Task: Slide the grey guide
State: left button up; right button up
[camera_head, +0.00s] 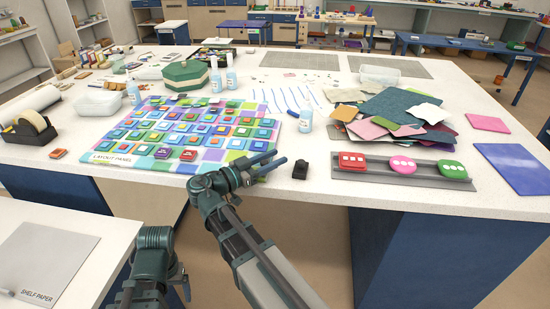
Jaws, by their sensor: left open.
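The long grey guide (425,180) lies along the front right edge of the white worktop. A red piece (352,161), a pink piece (402,165) and a green piece (452,170) stand in a row on it. My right gripper (270,164) is over the front edge of the worktop, left of the guide and well apart from it. It points right and holds nothing I can make out; its jaw gap is unclear. My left gripper (155,275) is low at the left, between the worktop and the side table, open and partly cut off by the frame.
A small black block (300,169) stands between my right gripper and the guide. The layout panel (120,160) with coloured tiles lies left of my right gripper. Coloured sheets (395,112) are piled behind the guide, and a blue sheet (515,167) lies to its right.

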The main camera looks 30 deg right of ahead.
grip_shut()
dwell(1.1)
